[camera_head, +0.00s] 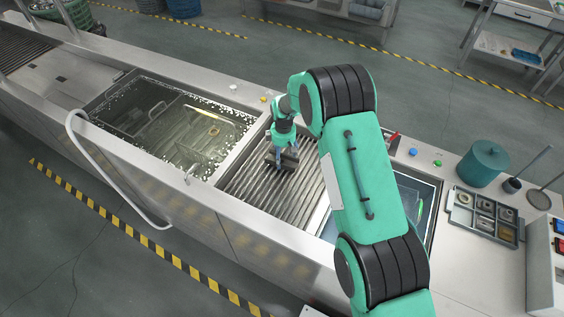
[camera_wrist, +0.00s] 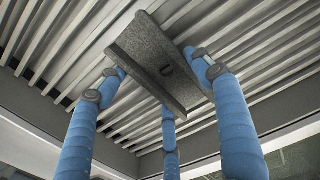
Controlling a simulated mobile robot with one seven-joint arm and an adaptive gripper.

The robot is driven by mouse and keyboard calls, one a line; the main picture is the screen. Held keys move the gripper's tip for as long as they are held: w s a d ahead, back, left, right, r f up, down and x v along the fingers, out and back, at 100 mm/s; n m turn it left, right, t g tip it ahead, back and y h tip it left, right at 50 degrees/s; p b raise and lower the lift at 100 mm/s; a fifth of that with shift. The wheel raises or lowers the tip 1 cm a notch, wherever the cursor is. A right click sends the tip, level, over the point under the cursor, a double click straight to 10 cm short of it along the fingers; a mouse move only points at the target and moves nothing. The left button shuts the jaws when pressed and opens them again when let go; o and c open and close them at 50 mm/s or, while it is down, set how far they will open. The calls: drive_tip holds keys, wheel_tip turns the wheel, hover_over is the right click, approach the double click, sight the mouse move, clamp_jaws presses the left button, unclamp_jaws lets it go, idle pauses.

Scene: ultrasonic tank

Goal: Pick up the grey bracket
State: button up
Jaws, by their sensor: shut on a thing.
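The grey bracket (camera_wrist: 160,65) shows in the wrist view as a speckled grey piece with a raised edge and a small dark round spot. My gripper (camera_wrist: 160,85) has blue fingers that are shut on the bracket, on both sides and at its lower end. In the head view my gripper (camera_head: 281,160) points down over the ribbed drain surface (camera_head: 250,185), with the bracket (camera_head: 288,158) dark at its fingertips. I cannot tell whether the bracket still touches the ribs.
The liquid-filled tank (camera_head: 160,128) with wire baskets lies left of the ribbed surface. A second basin (camera_head: 424,200) is partly hidden behind my arm. A compartment tray (camera_head: 485,215) and a teal pot (camera_head: 483,163) stand at the right. Metal walls border the ribbed area.

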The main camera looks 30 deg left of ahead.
sight(283, 161)
drive_tip(key=shift+r, duration=0.1)
drive_tip(key=shift+w+a+r, duration=0.1)
drive_tip(key=shift+r, duration=0.95)
drive_tip(key=shift+s+d+r, duration=0.25)
drive_tip(key=shift+s+r, duration=0.05)
drive_tip(key=shift+r, duration=0.4)
drive_tip(key=s+d, duration=0.3)
drive_tip(key=s, duration=0.1)
drive_tip(key=s+d+r, duration=0.1)
drive_tip(key=s+d, duration=0.6)
drive_tip(key=shift+s+r, duration=0.2)
drive_tip(key=shift+s, duration=0.15)
